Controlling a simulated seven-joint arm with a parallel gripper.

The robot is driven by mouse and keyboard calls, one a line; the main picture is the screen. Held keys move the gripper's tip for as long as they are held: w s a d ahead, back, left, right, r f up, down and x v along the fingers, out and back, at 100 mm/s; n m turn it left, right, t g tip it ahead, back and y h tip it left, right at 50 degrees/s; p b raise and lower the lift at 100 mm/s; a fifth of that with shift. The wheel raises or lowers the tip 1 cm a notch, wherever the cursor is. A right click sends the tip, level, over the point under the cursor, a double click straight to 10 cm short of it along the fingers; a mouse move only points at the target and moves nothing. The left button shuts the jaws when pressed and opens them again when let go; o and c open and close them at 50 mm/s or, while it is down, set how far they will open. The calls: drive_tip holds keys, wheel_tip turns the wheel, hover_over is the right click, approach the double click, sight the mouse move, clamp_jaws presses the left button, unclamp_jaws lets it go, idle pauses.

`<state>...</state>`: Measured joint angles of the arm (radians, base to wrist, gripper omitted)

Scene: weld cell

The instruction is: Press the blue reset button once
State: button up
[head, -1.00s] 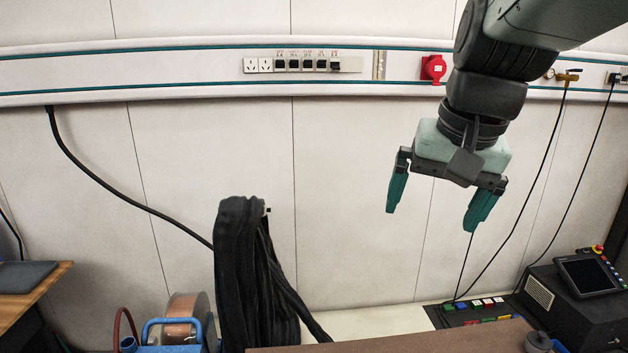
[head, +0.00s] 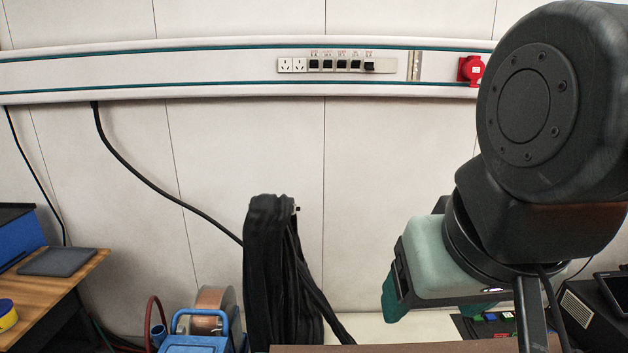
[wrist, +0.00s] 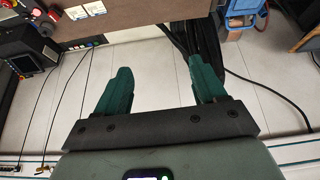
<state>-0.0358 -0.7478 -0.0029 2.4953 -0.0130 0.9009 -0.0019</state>
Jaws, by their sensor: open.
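A dark button panel (head: 464,327) lies low at the right in the head view, partly covered by my arm and gripper.
Black draped cloth or cables (head: 270,270) hang left of my gripper. A blue-handled unit with a spool (head: 208,310) stands beside them. A black control box (head: 590,310) sits at the far right. A brown surface edge (head: 400,348) runs along the bottom.

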clamp_jaws()
idle(1.4)
